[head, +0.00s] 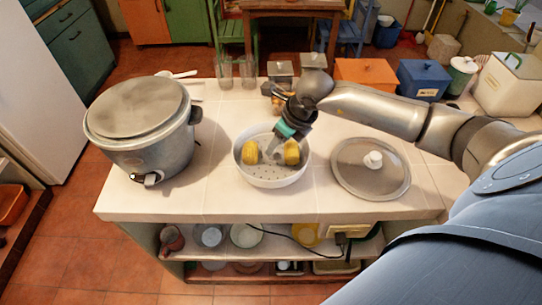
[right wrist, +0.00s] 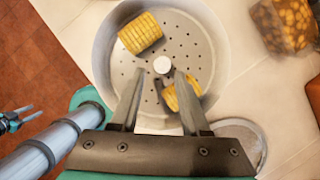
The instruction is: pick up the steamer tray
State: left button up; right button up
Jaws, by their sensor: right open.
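The steamer tray (head: 273,182) is a round, pale grey pan with small holes in its floor and a knob at its centre. It sits on the counter and also shows in the right wrist view (right wrist: 195,48). Two pieces of corn lie in it, one at the left (head: 250,152) and one at the right (head: 291,152). My right gripper (head: 270,151) is open and points down over the tray's middle. In the right wrist view its fingers (right wrist: 159,73) stand either side of the central knob (right wrist: 162,65), and I cannot tell whether they touch it.
A grey cooker (head: 143,135) with its lid on stands left of the tray. A round metal lid (head: 350,185) lies to the right. Glasses (head: 246,72) and lidded boxes (head: 366,72) stand behind. A small gripper-like part (right wrist: 18,117) shows at the left in the right wrist view.

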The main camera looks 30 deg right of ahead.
aim_at(271, 159)
jog(key=shift+w+x, duration=0.15)
jog(key=shift+x, duration=1.15)
jog(key=shift+w+x, duration=0.1)
jog(key=shift+x, duration=1.2)
jog(key=shift+r, duration=0.1)
jog(key=shift+d, duration=0.1)
grip_shut()
